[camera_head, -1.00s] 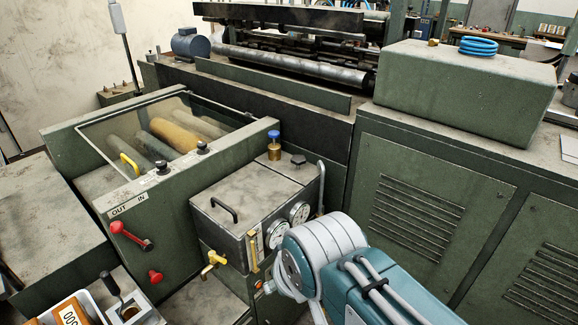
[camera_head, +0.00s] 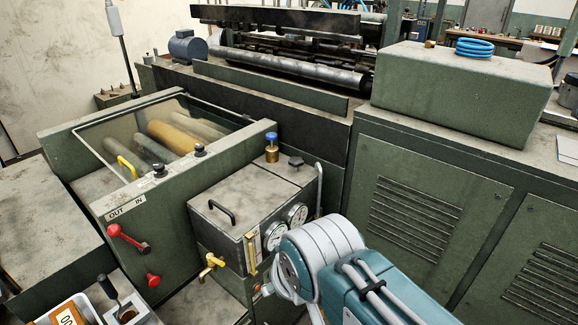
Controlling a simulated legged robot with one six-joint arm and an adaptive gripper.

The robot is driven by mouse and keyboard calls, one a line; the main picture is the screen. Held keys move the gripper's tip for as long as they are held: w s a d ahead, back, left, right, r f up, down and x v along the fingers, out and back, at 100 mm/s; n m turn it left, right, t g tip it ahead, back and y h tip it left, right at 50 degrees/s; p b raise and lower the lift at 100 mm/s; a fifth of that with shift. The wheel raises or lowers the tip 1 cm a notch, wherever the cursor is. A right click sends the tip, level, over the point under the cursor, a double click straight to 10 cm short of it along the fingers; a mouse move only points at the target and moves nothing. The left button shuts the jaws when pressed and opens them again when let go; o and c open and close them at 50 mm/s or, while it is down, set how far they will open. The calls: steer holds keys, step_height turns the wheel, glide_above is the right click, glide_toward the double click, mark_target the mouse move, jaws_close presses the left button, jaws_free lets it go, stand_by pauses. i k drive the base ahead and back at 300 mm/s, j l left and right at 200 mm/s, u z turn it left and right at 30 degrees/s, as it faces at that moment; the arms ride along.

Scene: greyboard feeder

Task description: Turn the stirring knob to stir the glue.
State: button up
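The grey metal glue tank (camera_head: 243,192) stands in the middle, with a black handle (camera_head: 222,211) on its lid. A small black lobed knob (camera_head: 296,160) sits at the back of the lid and looks like the stirring knob, but no label shows there. A blue-capped brass fitting (camera_head: 271,148) stands beside it to the left. My arm is at the lower centre, in front of and to the right of the tank. Its rounded joint overlaps the tank's right front near the gauges. My gripper is outside the picture, so I cannot see its fingers.
Two round gauges (camera_head: 297,215) and a yellow tap (camera_head: 211,265) are on the tank's front. A red lever (camera_head: 128,239) and red knob (camera_head: 153,280) stick out from the green roller housing (camera_head: 190,185). A louvred green cabinet (camera_head: 413,216) bounds the right side.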

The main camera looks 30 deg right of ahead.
mark_target(295, 161)
steer(key=i+l+z, duration=0.2)
steer(key=l+z, duration=0.15)
steer(key=z, duration=0.15)
steer(key=i+l+z, duration=0.2)
steer(key=z, duration=0.3)
steer(key=i, duration=0.1)
